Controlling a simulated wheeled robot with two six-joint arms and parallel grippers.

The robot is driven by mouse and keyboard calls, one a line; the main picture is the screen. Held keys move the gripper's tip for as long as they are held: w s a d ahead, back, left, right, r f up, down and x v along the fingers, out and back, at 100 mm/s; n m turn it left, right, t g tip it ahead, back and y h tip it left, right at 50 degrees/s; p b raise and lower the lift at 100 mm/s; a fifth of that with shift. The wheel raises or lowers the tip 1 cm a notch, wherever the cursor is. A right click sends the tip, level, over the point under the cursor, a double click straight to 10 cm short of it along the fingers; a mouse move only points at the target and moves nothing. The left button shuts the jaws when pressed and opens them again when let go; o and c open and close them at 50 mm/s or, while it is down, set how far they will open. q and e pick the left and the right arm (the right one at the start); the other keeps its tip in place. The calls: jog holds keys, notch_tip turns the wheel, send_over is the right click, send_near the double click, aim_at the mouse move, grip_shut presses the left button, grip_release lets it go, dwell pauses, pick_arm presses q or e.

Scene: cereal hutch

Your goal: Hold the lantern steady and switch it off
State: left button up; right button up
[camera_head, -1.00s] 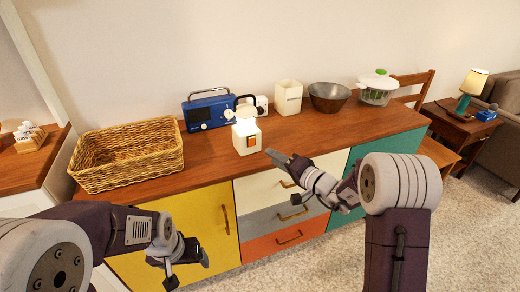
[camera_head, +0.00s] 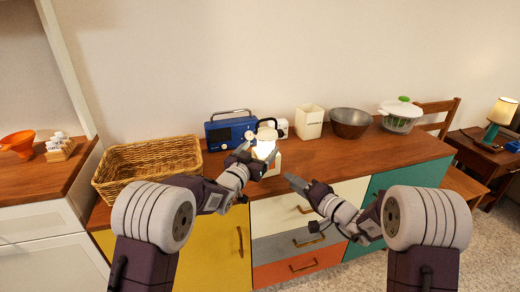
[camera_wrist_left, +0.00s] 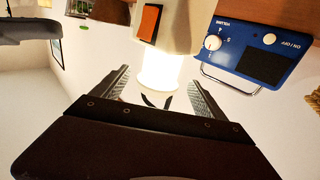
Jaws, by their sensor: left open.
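The lantern (camera_head: 265,148) stands upright on the wooden hutch top, its globe glowing brightly. In the left wrist view the lantern's pale base (camera_wrist_left: 185,28) shows upside down, with an orange switch (camera_wrist_left: 149,22) on its face. My left gripper (camera_head: 249,152) is at the lantern's front left. In its wrist view the open fingers (camera_wrist_left: 158,77) lie on either side of the lit globe, with gaps visible. In the head view the left gripper partly hides the lantern's base. My right gripper (camera_head: 297,183) is in front of the hutch, right of and apart from the lantern; its jaw opening is unclear.
A wicker basket (camera_head: 147,162) is on the left. A white canister (camera_head: 309,122), a dark bowl (camera_head: 350,122) and a salad spinner (camera_head: 400,114) stand to the right. The hutch top at front right is clear.

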pick_arm(q)
jog(key=x, duration=0.9)
jog(key=shift+c, duration=0.3)
grip_shut()
